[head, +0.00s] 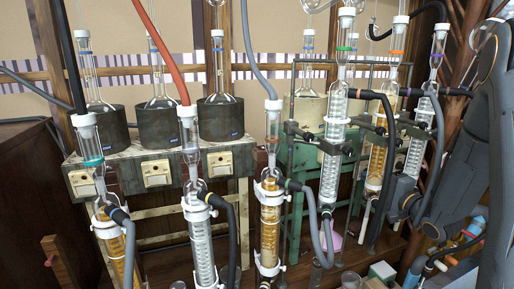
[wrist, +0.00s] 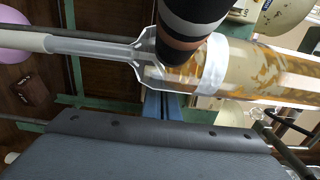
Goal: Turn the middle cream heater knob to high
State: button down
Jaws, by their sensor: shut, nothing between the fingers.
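The middle cream heater knob (head: 156,173) is on the front of the heater bench in the head view, below the middle dark heating mantle (head: 163,124). Similar cream knobs sit to its left (head: 81,183) and right (head: 220,163). Their exact settings are too small to read. My gripper (wrist: 155,130) shows as a dark grey body along the bottom of the wrist view, shut and empty. Its fingertips are not clearly seen. No knob shows in the wrist view. In the head view my arm is at the far right, well away from the middle knob.
Glass condensers stand in front of the bench, including a clear one (head: 202,245) and an amber one (head: 269,230), with hoses hanging around them. A green frame (head: 299,160) holds more glassware to the right. An amber glass column (wrist: 255,72) is close to my gripper in the wrist view.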

jog(key=shift+w+d+r+p, duration=0.15)
jog(key=shift+r+p, duration=0.4)
jog(key=shift+p, duration=0.7)
jog(key=shift+s+a+r+p, duration=0.2)
jog(key=shift+s+a+p, duration=0.05)
jog(key=shift+p, duration=0.2)
jog(key=shift+s, duration=0.1)
jog(key=p+v, duration=0.2)
jog(key=v, duration=0.3)
jog(key=shift+s+f, duration=0.1)
jog(key=shift+s, duration=0.25)
